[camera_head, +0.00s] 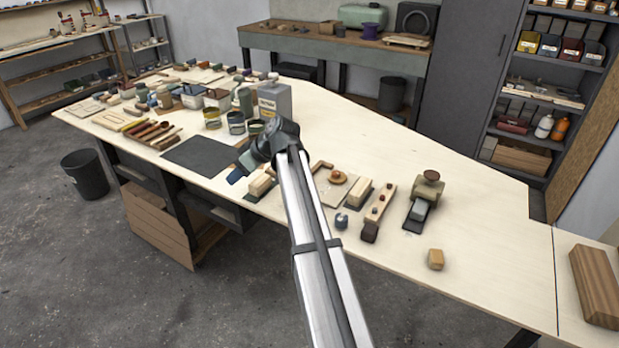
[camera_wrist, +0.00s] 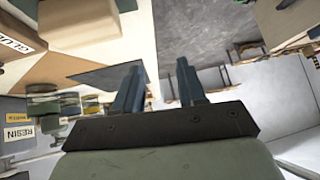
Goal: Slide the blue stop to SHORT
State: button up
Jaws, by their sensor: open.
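I cannot make out for certain the blue stop or a SHORT mark in either view. A small slate-blue round piece (camera_head: 341,220) stands near the front edge of the bench, right of my arm; I cannot tell if it is the stop. My gripper (camera_head: 238,174) is at the bench's front edge, beside a pale wooden block (camera_head: 261,184), with its bluish fingertips pointing left. In the wrist view my gripper (camera_wrist: 160,78) shows two fingers apart with nothing between them. My arm hides part of the bench middle.
A dark mat (camera_head: 200,156) lies left of my gripper. Tins and a grey container (camera_head: 275,101) stand behind it. Right of my arm are a wooden rail with knobs (camera_head: 380,203), a tool with a brown knob (camera_head: 428,190) and a small block (camera_head: 436,259). The right rear bench is clear.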

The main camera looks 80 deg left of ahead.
jog(key=w+d+r+t, duration=0.1)
jog(key=w+d+r, duration=0.15)
jog(key=w, duration=0.55)
jog(key=w+d+r+m+t+h, duration=0.1)
jog(key=w+r+t, duration=0.15)
jog(key=w, duration=0.55)
jog(key=w+d+r+t, duration=0.1)
jog(key=w+r, duration=0.2)
jog(key=w, duration=0.4)
jog(key=x, duration=1.3)
jog(key=shift+s+d+f, duration=0.1)
jog(key=shift+d+f, duration=0.05)
jog(key=shift+f, duration=0.1)
grip_shut()
